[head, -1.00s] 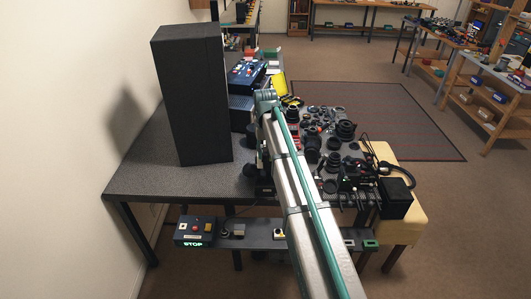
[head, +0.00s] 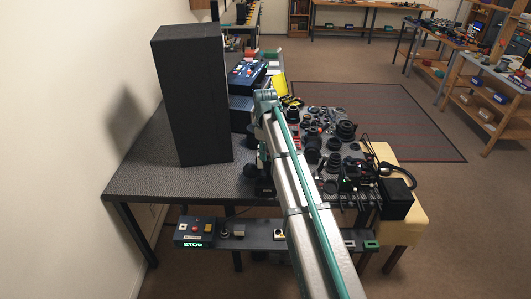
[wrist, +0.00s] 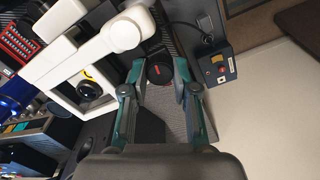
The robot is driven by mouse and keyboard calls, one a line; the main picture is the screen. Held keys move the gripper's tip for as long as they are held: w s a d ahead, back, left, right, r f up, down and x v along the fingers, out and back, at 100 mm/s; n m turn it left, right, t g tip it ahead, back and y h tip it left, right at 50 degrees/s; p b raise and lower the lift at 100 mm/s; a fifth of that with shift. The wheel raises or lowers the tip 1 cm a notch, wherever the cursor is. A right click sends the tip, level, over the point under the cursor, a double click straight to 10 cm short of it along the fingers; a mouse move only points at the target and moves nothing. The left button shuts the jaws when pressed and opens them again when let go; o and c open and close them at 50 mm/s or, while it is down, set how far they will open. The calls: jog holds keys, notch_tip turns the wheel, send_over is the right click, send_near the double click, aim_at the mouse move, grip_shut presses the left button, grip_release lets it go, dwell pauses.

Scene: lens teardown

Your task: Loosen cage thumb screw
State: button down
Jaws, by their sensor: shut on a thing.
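In the wrist view a black round knob with a red mark (wrist: 160,71) sits between the two teal fingers of my gripper (wrist: 159,74); it looks like the thumb screw. The fingers stand on its left and right sides and are shut on it. A white frame (wrist: 55,88) lies to the left of the fingers, with a black round lens-like part (wrist: 89,88) and a yellow mark in its opening. How the knob joins the cage cannot be made out. In the head view my own arm hides the gripper and the knob.
A tall black block (head: 190,95) stands on the dark table (head: 150,175), left of my arm. Many lens parts (head: 315,135) crowd the table's right side. A control box (wrist: 219,68) is at upper right in the wrist view. The table's front left is clear.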

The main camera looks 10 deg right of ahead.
jog(key=shift+n, duration=1)
jog(key=shift+r, duration=0.1)
jog(key=c, duration=1.2)
grip_release()
notch_tip(320, 180, up, 12)
jog(key=shift+f, duration=0.1)
